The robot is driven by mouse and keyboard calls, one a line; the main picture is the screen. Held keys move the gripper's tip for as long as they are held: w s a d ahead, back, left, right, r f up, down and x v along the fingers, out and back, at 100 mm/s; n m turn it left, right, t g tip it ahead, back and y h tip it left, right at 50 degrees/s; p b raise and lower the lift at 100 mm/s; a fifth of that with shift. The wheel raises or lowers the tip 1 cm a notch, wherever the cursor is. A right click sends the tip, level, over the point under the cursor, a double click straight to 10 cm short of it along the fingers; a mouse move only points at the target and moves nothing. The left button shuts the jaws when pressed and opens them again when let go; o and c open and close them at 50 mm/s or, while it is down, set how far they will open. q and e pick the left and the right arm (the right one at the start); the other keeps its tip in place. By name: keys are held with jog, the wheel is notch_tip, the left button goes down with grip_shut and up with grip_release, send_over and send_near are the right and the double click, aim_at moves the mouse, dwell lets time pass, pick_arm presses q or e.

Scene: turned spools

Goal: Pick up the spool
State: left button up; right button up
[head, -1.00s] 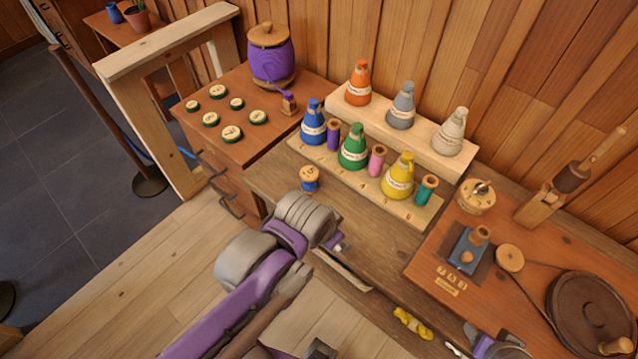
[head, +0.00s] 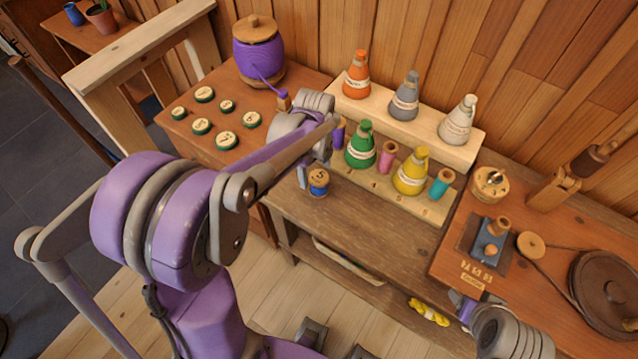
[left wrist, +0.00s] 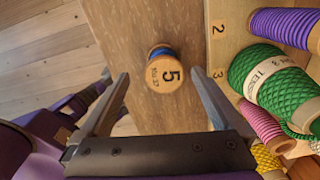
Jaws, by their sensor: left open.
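A small spool (head: 318,181) with a wooden top and blue thread stands upright on the worn wooden bench, left of the numbered rack. In the left wrist view the spool (left wrist: 165,73) shows its top face, marked with a 5. My left gripper (left wrist: 162,82) is open, with its fingers on either side of the spool in that view; contact is not visible. In the head view the left gripper (head: 313,166) is at the spool, partly hidden by my own wrist. My right gripper (head: 464,303) is low at the right, its jaws unclear.
The numbered rack (head: 429,211) beside the spool holds cones and purple, pink and teal spools. A raised shelf (head: 425,138) with more cones stands behind. A cabinet with labelled discs (head: 222,138) is at left. The bench front is clear.

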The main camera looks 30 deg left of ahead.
aim_at(319, 177)
pick_arm(q)
jog(key=f, duration=0.6)
jog(key=shift+w+d, duration=0.25)
jog(key=shift+d, duration=0.15)
jog(key=shift+f, duration=0.6)
jog(key=c, duration=1.4)
